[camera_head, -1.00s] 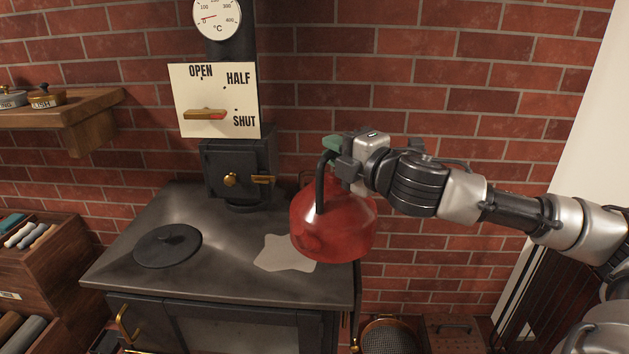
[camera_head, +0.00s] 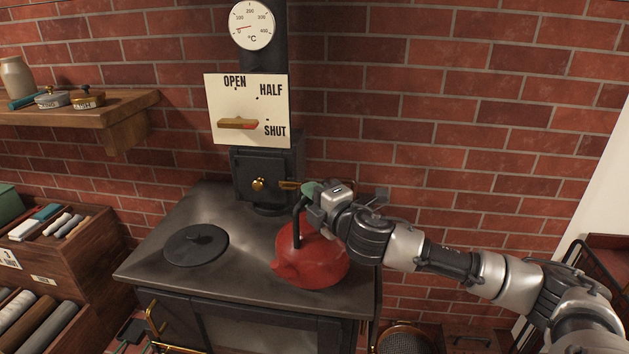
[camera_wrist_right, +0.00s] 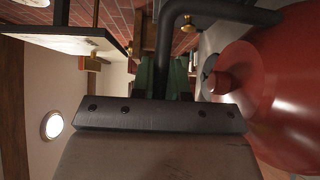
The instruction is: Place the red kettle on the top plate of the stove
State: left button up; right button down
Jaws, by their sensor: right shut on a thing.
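The red kettle (camera_head: 312,262) is at the right part of the dark stove's top plate (camera_head: 215,281). It looks upright, and I cannot tell whether its base touches the plate. My right gripper (camera_head: 312,196) is shut on the kettle's black handle (camera_head: 297,222), near a green part. My left gripper is not in view.
A round black lid (camera_head: 195,246) lies on the left of the plate. Behind stands the flue with a damper sign (camera_head: 262,85) and a gauge (camera_head: 251,25). A wooden shelf (camera_head: 125,108) and compartment boxes (camera_head: 95,255) are at the left. Bare plate lies between lid and kettle.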

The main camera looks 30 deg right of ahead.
jog(key=shift+f, duration=0.2)
jog(key=c, duration=1.5)
grip_release()
jog(key=shift+f, duration=0.3)
jog(key=shift+c, duration=0.2)
jog(key=o, duration=0.4)
jog(key=shift+s, duration=0.1)
jog(key=shift+r, duration=0.1)
jog(key=shift+s+d+r+b, duration=0.1)
jog(key=shift+s+d+b, duration=0.15)
jog(key=shift+s+b, duration=1.2)
jog(key=shift+s+d+f+b, duration=0.1)
jog(key=shift+s+d+b, duration=0.25)
jog(key=shift+s, duration=2.15)
jog(key=shift+s+d+r+b, duration=0.15)
jog(key=shift+s+b, duration=0.75)
jog(key=shift+s, duration=1.1)
